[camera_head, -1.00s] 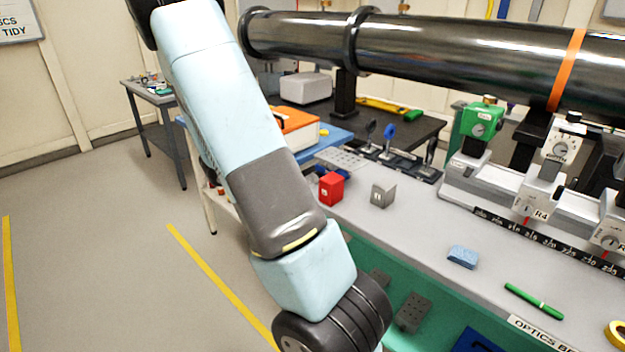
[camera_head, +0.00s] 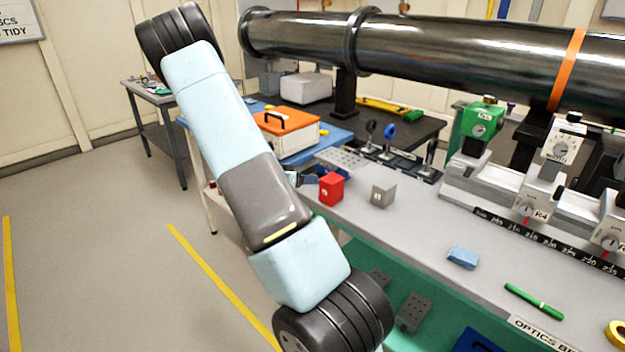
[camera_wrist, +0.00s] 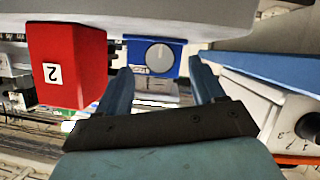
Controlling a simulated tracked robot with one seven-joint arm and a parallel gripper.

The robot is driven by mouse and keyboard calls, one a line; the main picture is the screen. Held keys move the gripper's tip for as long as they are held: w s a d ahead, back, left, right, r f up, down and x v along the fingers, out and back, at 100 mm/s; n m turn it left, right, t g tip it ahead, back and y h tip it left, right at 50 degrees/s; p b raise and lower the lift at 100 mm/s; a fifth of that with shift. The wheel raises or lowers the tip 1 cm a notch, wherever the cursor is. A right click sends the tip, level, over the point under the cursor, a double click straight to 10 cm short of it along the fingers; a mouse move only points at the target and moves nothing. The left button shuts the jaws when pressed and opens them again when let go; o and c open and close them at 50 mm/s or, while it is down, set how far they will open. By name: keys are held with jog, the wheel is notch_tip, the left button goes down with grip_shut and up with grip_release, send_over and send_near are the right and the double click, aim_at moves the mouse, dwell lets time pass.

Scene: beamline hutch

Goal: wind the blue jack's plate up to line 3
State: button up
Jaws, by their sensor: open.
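In the wrist view, a blue body with a round grey knob (camera_wrist: 159,57), which looks like the blue jack (camera_wrist: 178,64), lies just beyond my fingertips. The knob appears between them, with no clear contact. My gripper (camera_wrist: 160,75) is open and empty. In the head view, only a little dark blue (camera_head: 345,171) shows behind the red block (camera_head: 331,188), and the tip of my gripper (camera_head: 302,179) is just left of that block. The jack's plate and any line marks cannot be made out.
The red block, marked 2 in the wrist view (camera_wrist: 66,65), stands close beside my gripper. A grey block (camera_head: 383,194) and a blue sponge (camera_head: 463,256) are on the bench to its right. An orange-lidded case (camera_head: 287,133) stands behind. The black pipe (camera_head: 440,50) runs above.

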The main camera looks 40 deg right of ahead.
aim_at(313, 187)
jog(key=shift+x, duration=2.1)
jog(key=shift+a, duration=0.1)
jog(key=c, duration=1.1)
jog(key=shift+o, duration=0.2)
jog(key=shift+s+m+t, duration=0.1)
jog(key=shift+m+t, duration=1.4)
jog(key=shift+m, duration=0.5)
jog(key=o, duration=1.1)
jog(key=shift+c, duration=0.2)
